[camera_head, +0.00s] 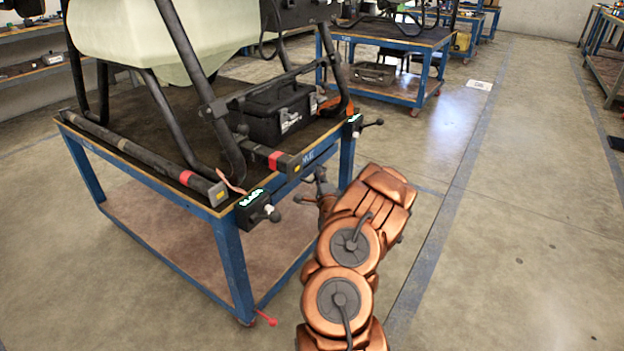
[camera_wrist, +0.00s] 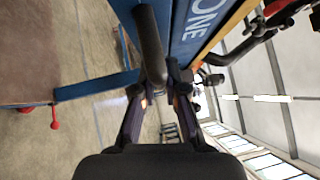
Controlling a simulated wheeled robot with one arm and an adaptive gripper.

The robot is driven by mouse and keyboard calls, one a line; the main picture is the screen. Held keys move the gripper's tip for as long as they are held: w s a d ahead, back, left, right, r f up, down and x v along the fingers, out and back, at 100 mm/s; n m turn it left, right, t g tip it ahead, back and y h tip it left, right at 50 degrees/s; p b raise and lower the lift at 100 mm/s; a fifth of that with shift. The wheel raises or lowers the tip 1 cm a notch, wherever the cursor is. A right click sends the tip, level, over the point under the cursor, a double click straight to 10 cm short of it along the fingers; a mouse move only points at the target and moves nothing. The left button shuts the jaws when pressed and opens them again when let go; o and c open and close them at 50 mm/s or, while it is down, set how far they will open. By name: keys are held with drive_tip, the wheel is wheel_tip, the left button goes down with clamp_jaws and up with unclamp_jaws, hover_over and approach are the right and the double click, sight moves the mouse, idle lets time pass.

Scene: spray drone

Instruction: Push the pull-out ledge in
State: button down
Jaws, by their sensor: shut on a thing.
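The blue-framed work table (camera_head: 228,262) stands at the left in the head view, and its blue side with white letters (camera_wrist: 192,35) shows in the wrist view. A dark round bar (camera_wrist: 150,40) runs along that side. My gripper (camera_wrist: 160,88) has its two fingers on either side of the bar's near end and is shut on it. In the head view my gripper (camera_head: 321,180) is at the table's right side, just below the top, partly hidden by my copper-coloured arm. I cannot clearly make out the ledge itself or how far it sticks out.
Small black units with levers stick out at the table's near corner (camera_head: 257,208) and right corner (camera_head: 357,124). A black case (camera_head: 275,112) and a dark tubular frame stand on top. A red pedal (camera_head: 266,317) juts out low down.

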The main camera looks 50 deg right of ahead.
drive_tip(key=shift+w, duration=0.15)
drive_tip(key=c, duration=1.2)
unclamp_jaws()
drive_tip(key=v, duration=1.2)
